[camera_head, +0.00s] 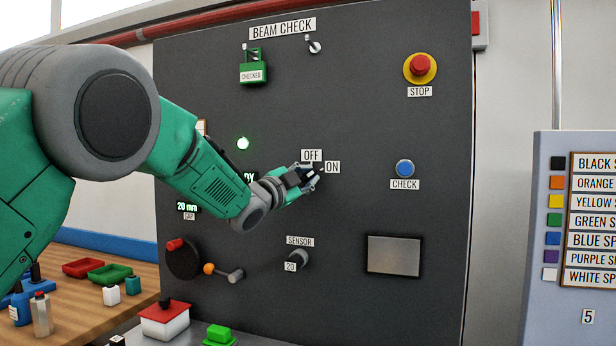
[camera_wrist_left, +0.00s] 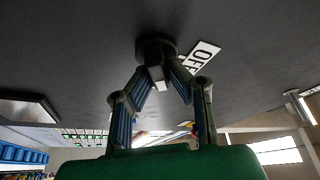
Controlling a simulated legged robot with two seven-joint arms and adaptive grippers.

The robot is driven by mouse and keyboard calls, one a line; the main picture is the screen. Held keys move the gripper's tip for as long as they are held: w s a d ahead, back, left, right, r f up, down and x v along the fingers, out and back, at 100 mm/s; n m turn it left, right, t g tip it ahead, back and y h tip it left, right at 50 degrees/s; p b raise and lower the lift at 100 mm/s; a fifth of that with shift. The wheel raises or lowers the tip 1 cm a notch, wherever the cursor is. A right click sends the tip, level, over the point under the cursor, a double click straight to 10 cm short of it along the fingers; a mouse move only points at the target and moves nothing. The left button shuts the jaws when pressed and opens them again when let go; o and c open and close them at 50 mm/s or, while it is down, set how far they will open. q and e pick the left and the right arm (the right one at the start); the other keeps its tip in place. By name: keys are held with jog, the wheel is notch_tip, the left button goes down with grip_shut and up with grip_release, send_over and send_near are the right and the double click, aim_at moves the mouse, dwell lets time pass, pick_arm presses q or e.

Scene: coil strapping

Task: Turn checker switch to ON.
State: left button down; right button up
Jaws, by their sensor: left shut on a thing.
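The checker switch is a dark knob (camera_wrist_left: 156,50) on the dark panel, beside the OFF label (camera_head: 312,155) and the ON label (camera_head: 332,167). My left gripper (camera_head: 312,178) reaches the panel just below these labels, and its fingers hide most of the knob in the head view. In the left wrist view the fingers (camera_wrist_left: 164,80) are closed around the knob, with its pale-marked front between them. Which label the knob points to cannot be told. My right gripper is not in view.
The panel (camera_head: 350,100) carries a blue CHECK button (camera_head: 405,168), a red STOP button (camera_head: 420,65), a SENSOR knob (camera_head: 300,258) and a green CHECKED tag (camera_head: 253,72). A wooden bench (camera_head: 75,300) with small trays is at lower left. A colour-label board (camera_head: 575,230) stands at right.

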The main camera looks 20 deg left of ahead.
pick_arm(q)
jog(key=shift+d+f+m+g, duration=0.1)
jog(key=shift+f+m+g, duration=0.15)
jog(key=shift+m, duration=0.45)
jog(key=c, duration=1.5)
grip_release()
jog(key=shift+r, duration=0.1)
jog(key=shift+c, duration=0.2)
jog(key=v, duration=1.2)
jog(key=shift+w, duration=0.1)
